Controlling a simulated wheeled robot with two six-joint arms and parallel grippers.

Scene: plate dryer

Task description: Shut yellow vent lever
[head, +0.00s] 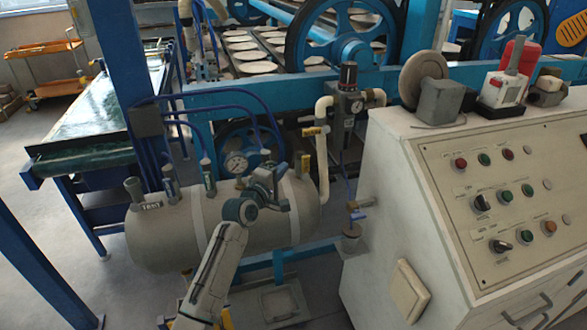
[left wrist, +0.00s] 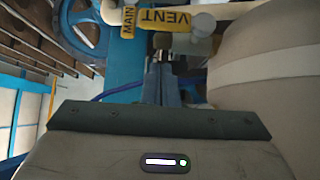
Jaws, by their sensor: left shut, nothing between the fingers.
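The yellow vent lever, a yellow piece marked VENT (left wrist: 165,20), is at the top of the left wrist view. In the head view a small yellow piece (head: 305,163), likely the same, stands at the right end of the grey tank (head: 160,235). A second yellow piece marked MAIN (left wrist: 128,20) is beside it, and likely shows on the pipe in the head view (head: 311,131). My left gripper (head: 278,176) is over the tank's top, just left of the vent piece. In the left wrist view its fingers (left wrist: 162,62) are together and empty, just below the VENT piece; contact is unclear.
A pressure gauge (head: 236,164) and blue hoses rise from the tank top close to my arm. A cream pipe (head: 323,150) stands right of the tank. A control cabinet (head: 400,190) fills the right side. A blue frame (head: 230,100) runs behind.

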